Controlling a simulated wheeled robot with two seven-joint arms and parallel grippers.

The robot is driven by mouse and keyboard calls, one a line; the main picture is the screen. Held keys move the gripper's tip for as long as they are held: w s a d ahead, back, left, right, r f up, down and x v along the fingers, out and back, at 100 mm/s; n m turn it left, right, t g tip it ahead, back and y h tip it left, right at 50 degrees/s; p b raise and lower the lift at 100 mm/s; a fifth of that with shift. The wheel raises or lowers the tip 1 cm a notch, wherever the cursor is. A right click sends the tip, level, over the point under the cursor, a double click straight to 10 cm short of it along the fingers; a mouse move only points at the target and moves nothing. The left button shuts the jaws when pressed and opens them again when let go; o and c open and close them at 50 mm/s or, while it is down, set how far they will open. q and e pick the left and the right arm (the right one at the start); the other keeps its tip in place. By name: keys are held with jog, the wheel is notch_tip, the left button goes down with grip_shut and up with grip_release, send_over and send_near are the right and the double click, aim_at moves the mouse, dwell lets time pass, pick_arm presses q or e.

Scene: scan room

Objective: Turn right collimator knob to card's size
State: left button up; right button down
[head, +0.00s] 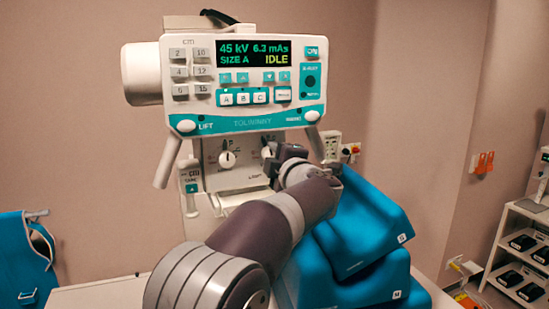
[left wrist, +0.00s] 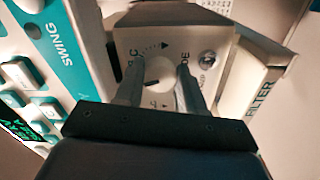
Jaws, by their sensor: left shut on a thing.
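The right collimator knob (head: 267,151) is on the pale collimator front under the console, mostly hidden by my left gripper (head: 273,160) in the head view. In the left wrist view the round white knob (left wrist: 157,73) with a dark pointer mark sits between the two fingers of my left gripper (left wrist: 157,82), which is shut on it. Dial marks and letters ring the knob, partly covered by the fingers. The left collimator knob (head: 227,159) is free. The console screen (head: 254,53) reads 45 kV, 6.3 mAs, SIZE A, IDLE. I cannot make out a size card. My right gripper is out of view.
Handles hang at both sides of the console (head: 163,164). Teal cushions (head: 370,225) are stacked right of my left arm. A white shelf (head: 512,240) with dark items stands at the far right. A teal apron (head: 22,255) hangs at the left.

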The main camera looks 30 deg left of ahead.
pick_arm(q)
jog(key=o, duration=1)
jog(key=shift+o, duration=0.2)
jog(key=shift+s, duration=0.1)
jog(key=b+v, duration=0.4)
jog(key=v, duration=0.8)
jog(key=shift+s+d, duration=0.2)
jog(key=shift+s, duration=0.05)
